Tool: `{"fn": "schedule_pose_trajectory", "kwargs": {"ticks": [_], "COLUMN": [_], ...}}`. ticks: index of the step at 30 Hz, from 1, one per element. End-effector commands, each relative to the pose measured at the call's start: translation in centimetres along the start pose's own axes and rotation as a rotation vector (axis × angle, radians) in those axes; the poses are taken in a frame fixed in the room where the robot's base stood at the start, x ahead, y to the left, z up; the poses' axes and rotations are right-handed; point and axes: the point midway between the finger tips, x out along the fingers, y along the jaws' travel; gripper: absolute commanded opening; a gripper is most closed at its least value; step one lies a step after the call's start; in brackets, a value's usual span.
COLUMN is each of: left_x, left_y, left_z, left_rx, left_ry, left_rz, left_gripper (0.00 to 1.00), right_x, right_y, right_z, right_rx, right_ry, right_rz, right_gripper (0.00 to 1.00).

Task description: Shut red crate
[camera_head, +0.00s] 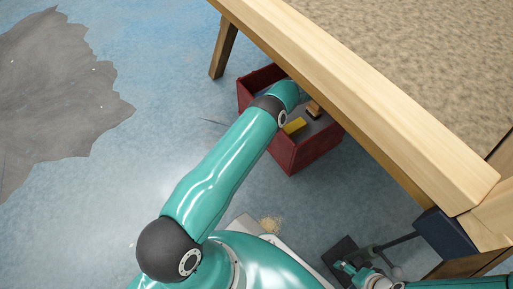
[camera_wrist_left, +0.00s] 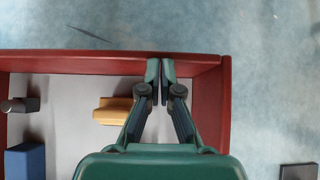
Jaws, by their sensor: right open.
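The red crate (camera_head: 305,158) stands under the edge of the wooden table, its top open and no lid visible on it. A yellow block (camera_head: 295,126) and a brown block (camera_head: 313,110) lie inside. My left arm reaches over the crate, hiding part of it and its own gripper in the head view. In the left wrist view my left gripper (camera_wrist_left: 160,82) is shut and empty by the crate's wall (camera_wrist_left: 100,62); contact cannot be told. My right gripper (camera_head: 356,272) is open and empty at the lower right, away from the crate.
The wooden table (camera_head: 370,100) overhangs the crate on the right; its leg (camera_head: 223,50) stands behind. A blue block (camera_wrist_left: 25,162) lies in the crate. A dark flat piece (camera_head: 340,251) is near my right gripper. The blue floor at left is free, with a grey patch.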

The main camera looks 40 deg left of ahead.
Motion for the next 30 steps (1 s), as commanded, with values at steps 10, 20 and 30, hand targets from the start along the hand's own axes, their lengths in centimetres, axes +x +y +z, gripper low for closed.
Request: {"fn": "schedule_pose_trajectory", "kwargs": {"ticks": [10, 20, 30], "left_x": [0.3, 0.3, -0.8], "left_y": [-0.7, -0.9, -0.7], "left_z": [0.6, 0.7, 0.8], "left_rx": [0.007, 0.008, 0.008], "left_ry": [-0.006, -0.008, -0.006], "left_rz": [-0.004, -0.006, -0.008], "left_gripper": [0.00, 0.00, 0.00], "right_x": [0.1, 0.0, 0.0], "right_y": [0.0, 0.0, 0.0], "right_z": [0.0, 0.0, 0.0], "right_rx": [0.000, 0.000, 0.000], "right_ry": [0.000, 0.000, 0.000], "right_rz": [0.000, 0.000, 0.000], "right_gripper": [0.75, 0.75, 0.75]}}
